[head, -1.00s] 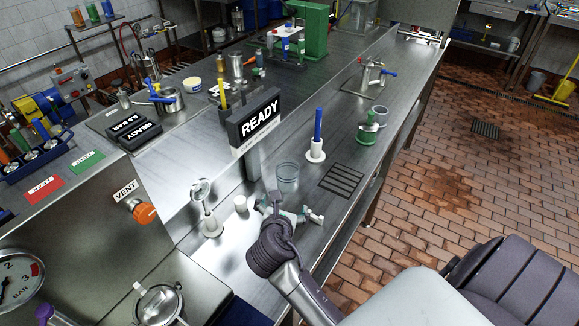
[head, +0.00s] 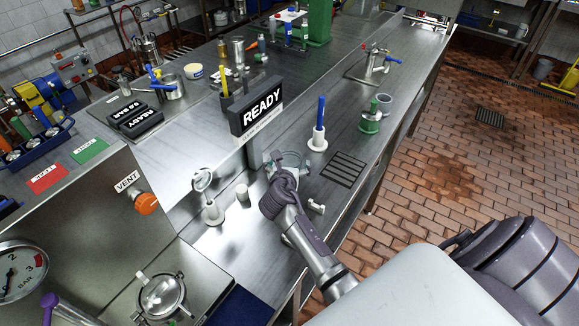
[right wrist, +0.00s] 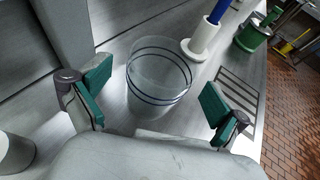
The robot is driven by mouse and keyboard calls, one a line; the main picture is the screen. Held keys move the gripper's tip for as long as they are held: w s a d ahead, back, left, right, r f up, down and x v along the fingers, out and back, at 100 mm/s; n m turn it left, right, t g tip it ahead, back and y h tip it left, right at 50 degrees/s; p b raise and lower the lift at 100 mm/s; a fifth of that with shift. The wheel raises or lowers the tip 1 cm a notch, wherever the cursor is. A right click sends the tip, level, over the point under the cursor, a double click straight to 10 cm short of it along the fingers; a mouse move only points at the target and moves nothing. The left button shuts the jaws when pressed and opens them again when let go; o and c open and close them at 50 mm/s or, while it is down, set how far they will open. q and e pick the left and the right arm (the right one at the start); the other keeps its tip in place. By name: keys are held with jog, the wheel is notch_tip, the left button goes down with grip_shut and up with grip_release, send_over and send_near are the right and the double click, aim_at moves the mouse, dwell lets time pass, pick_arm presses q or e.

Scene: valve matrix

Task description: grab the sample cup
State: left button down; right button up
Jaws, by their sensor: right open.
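The sample cup appears to be the clear, empty cup with dark bands (right wrist: 158,75) in the right wrist view. It stands upright on the steel bench. My right gripper (right wrist: 152,97) is open, with one green-padded finger on either side of the cup and a visible gap to each. In the head view the right gripper (head: 287,166) reaches over the bench below the READY sign, and the cup (head: 291,158) is partly hidden behind it. My left gripper is in neither view.
A white holder with a blue stick (head: 319,137) stands just beyond the cup. A drain grate (head: 343,169) lies right of the cup. A white cylinder (head: 242,193) stands left.

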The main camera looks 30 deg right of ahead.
jog(key=x, duration=0.2)
jog(key=shift+w+d+f, duration=0.25)
jog(key=shift+s+a+r, duration=0.1)
jog(key=shift+c, duration=1.1)
jog(key=c, duration=0.8)
jog(key=shift+c, duration=0.7)
